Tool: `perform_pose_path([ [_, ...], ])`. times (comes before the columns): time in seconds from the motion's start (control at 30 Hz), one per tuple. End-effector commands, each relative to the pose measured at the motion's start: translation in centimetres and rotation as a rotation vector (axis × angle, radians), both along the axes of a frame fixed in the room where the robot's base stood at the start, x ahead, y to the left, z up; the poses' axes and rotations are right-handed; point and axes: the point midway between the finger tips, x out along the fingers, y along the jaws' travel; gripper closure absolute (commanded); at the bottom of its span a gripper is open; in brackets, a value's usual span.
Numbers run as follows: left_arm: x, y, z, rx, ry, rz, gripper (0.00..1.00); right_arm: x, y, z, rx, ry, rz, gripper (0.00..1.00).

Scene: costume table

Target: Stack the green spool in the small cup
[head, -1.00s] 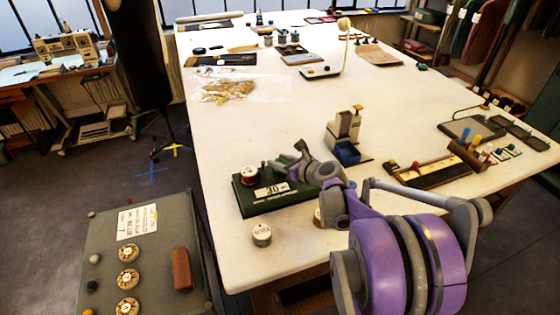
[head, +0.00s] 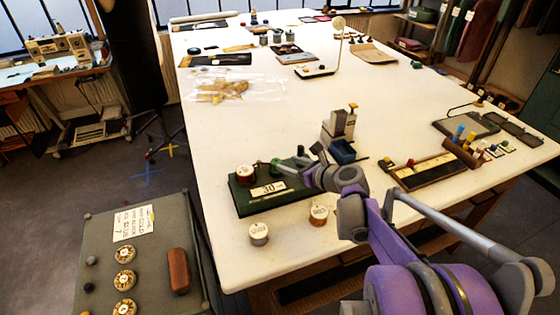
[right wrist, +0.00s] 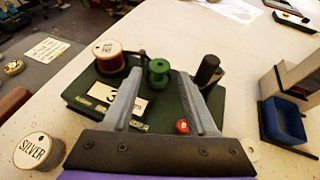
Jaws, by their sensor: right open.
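The green spool (right wrist: 158,72) stands upright on a dark green block (right wrist: 84,92) with a "30" label. In the head view the spool (head: 275,164) shows small beside my right gripper (head: 289,167). In the right wrist view my right gripper (right wrist: 160,86) is open, its two fingers on either side in the picture and the spool between and just beyond the tips. I cannot tell whether they touch. Several small grey containers, one of them a cup (head: 282,36), stand far back on the table; I cannot tell which is the small cup. My left gripper is out of view.
A red-thread spool (right wrist: 110,57) and a dark post (right wrist: 207,70) flank the green spool on the block. A silver-labelled spool (head: 259,233) and a copper-coloured spool (head: 318,215) stand in front. A blue bin (head: 342,151) is behind right.

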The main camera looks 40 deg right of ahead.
Motion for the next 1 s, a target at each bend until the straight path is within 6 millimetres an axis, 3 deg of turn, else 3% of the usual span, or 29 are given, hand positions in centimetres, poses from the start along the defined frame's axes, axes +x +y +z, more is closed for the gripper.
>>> perform_pose_path([
  [0.1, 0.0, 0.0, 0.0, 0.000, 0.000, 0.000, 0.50, -2.2, -0.1, 0.9, -0.001, 0.000, -0.004, 0.42],
  [0.3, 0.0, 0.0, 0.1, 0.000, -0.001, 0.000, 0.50, -4.0, -0.1, 1.7, 0.000, -0.001, -0.001, 0.42],
  [1.0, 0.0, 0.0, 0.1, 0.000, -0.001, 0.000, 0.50, -4.2, -0.1, 1.8, 0.000, 0.000, 0.000, 0.42],
])
